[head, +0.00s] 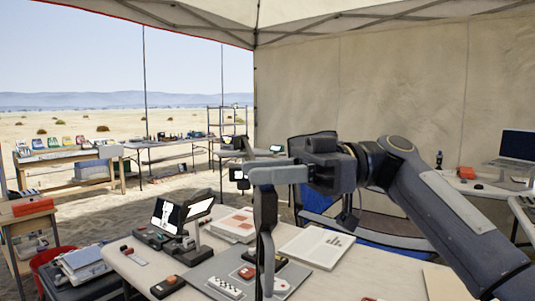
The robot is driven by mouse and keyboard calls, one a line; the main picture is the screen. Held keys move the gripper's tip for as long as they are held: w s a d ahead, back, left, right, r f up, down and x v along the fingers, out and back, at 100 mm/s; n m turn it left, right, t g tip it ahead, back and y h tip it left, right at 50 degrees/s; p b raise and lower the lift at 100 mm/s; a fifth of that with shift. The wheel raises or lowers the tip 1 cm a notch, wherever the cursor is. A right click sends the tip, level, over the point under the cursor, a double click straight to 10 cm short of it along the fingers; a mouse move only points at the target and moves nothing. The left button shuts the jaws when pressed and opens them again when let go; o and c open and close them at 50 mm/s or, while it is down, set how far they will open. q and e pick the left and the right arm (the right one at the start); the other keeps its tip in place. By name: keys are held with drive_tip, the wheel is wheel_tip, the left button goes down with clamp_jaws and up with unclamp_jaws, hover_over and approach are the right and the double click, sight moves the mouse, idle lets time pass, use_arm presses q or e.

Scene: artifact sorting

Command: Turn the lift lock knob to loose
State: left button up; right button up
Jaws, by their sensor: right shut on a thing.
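My right gripper (264,176) reaches in from the right, above the near table. Its jaws are shut at the top of an upright grey post (266,235). The lift lock knob is largely hidden by the jaws there, and its turn position cannot be read. A small dark part with a pale face (239,175) shows just left of the fingertips. My left gripper is not in view.
A blue-seated chair stands behind. A laptop (516,146) is at right.

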drive_tip(key=shift+n+g+h+p, duration=0.3)
drive_tip(key=shift+n+g+p, duration=0.2)
drive_tip(key=shift+g, duration=0.3)
drive_tip(key=o, duration=1)
drive_tip(key=shift+c, duration=0.2)
drive_tip(key=p+v, duration=0.1)
drive_tip(key=v, duration=0.6)
drive_tip(key=shift+w+d+p, duration=0.15)
drive_tip(key=shift+d+p, duration=0.15)
drive_tip(key=shift+p, duration=0.05)
